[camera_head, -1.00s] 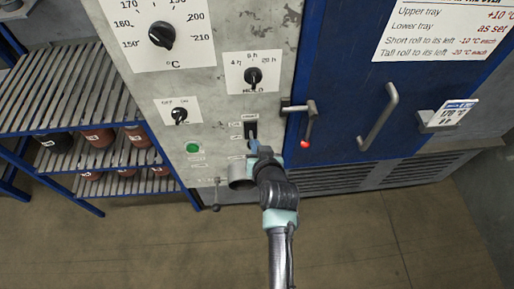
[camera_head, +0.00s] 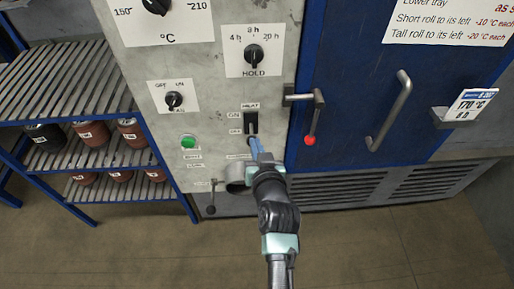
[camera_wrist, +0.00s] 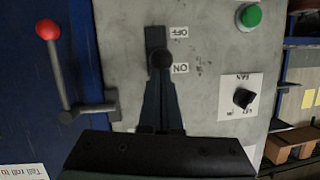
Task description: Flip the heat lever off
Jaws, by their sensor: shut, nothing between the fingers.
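The heat lever (camera_head: 251,122) is a black knob in a dark upright slot on the grey panel, with ON and OFF labels beside it. In the wrist view, which is turned over, the round knob (camera_wrist: 161,61) stands level with the ON label (camera_wrist: 180,69); the OFF label (camera_wrist: 181,32) is at the other end of the slot. My gripper (camera_head: 255,147) is shut and empty, its blue fingertips just below the slot in the head view. In the wrist view my gripper (camera_wrist: 161,85) points at the knob and overlaps its lower edge; contact is unclear.
A door-latch handle with a red ball (camera_head: 310,140) is right of the slot. A green button (camera_head: 188,142), a fan knob (camera_head: 174,100) and a hold knob (camera_head: 254,55) share the panel. A rack (camera_head: 80,110) with rolls stands left; the blue door has a bar handle (camera_head: 390,112).

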